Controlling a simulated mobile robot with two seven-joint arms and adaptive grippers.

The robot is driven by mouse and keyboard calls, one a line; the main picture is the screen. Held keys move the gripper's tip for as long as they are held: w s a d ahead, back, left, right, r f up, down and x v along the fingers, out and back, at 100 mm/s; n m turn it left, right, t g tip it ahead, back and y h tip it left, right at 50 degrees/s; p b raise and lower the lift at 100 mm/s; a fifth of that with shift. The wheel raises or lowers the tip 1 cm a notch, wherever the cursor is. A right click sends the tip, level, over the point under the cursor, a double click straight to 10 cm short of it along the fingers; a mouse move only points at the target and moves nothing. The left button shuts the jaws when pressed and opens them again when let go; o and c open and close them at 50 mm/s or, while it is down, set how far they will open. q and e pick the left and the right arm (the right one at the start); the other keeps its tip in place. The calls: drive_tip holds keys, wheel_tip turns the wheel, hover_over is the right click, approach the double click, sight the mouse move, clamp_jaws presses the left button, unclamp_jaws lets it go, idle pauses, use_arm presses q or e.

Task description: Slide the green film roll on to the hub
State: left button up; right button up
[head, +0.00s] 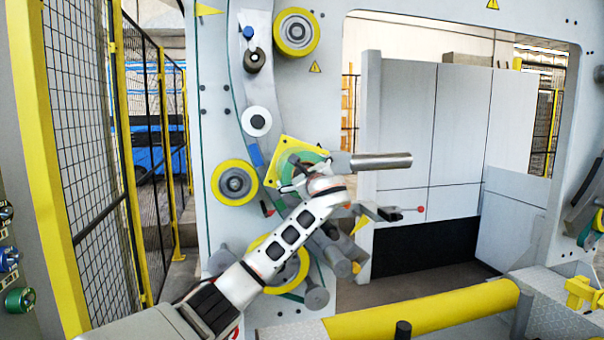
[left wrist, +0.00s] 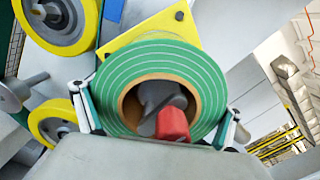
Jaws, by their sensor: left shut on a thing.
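The green film roll (left wrist: 113,87), pale-ringed with a brown core, fills the middle of the left wrist view. My left gripper (left wrist: 157,118) is shut on it, with a finger against each side of its rim. Through the core I see the dark grey hub (left wrist: 158,94) with a red piece (left wrist: 172,124) at its front. I cannot tell how far the roll sits over the hub. In the head view the green roll (head: 304,157) is in front of a yellow plate (head: 279,172), mostly hidden by my left wrist and gripper (head: 296,181). My right gripper is not in view.
Yellow-rimmed rollers (head: 235,182) and a white roller (head: 256,121) surround the plate on the machine wall. A grey cylinder (head: 385,160) sticks out to the right. A yellow bar (head: 420,308) crosses low in front. A mesh fence (head: 85,120) stands left.

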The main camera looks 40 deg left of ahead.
use_arm(q)
drive_tip(key=o, duration=1.7)
drive_tip(key=shift+r, duration=0.2)
drive_tip(key=shift+s+d+f, duration=0.1)
drive_tip(key=shift+d+f, duration=0.05)
drive_tip(key=shift+f, duration=0.1)
drive_tip(key=v, duration=1.1)
drive_tip(key=shift+s+d+r, duration=0.25)
drive_tip(key=shift+s, duration=0.1)
